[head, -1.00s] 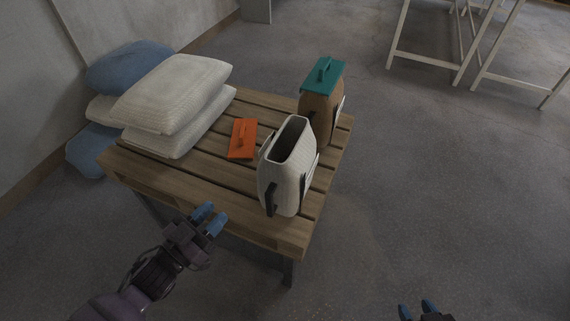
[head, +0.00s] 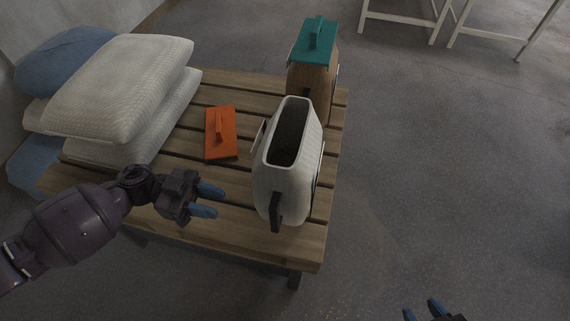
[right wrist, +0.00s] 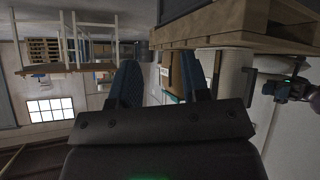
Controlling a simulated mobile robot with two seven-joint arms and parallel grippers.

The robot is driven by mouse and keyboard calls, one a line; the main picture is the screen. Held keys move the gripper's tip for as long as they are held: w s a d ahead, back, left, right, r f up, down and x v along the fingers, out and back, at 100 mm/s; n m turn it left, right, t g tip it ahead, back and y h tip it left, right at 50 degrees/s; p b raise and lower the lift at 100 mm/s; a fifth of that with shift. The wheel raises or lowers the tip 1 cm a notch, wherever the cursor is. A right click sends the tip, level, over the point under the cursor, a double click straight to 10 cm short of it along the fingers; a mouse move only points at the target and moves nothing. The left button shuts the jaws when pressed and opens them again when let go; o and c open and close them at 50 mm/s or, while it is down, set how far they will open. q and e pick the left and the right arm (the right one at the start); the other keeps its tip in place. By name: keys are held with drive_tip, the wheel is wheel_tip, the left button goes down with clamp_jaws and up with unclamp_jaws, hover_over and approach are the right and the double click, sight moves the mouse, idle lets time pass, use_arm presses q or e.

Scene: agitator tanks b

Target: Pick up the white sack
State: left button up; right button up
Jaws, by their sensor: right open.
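An open-topped white sack (head: 288,165) with black handles stands upright near the front right of the slatted wooden pallet table (head: 225,222). Its inside looks dark. Two more white sacks (head: 120,80), closed and pillow-like, lie stacked at the left of the table. My left gripper (head: 208,200) is open and empty, left of the upright sack and apart from it, over the table's front part. My right gripper (head: 425,309) is open at the bottom right of the head view, away from the table. Its spread fingers also show in the right wrist view (right wrist: 158,80).
An orange lid (head: 221,132) with a handle lies left of the upright sack. A brown container (head: 312,82) with a teal lid (head: 315,42) stands behind it. Blue sacks (head: 60,58) lie at the far left. White-legged frames (head: 440,20) stand at the back. The right floor is clear.

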use_arm(q)
drive_tip(key=b+x, duration=0.1)
drive_tip(key=x, duration=0.9)
drive_tip(key=shift+d+b, duration=0.3)
drive_tip(key=shift+d, duration=0.1)
clamp_jaws()
idle(1.0)
drive_tip(key=shift+r, duration=0.15)
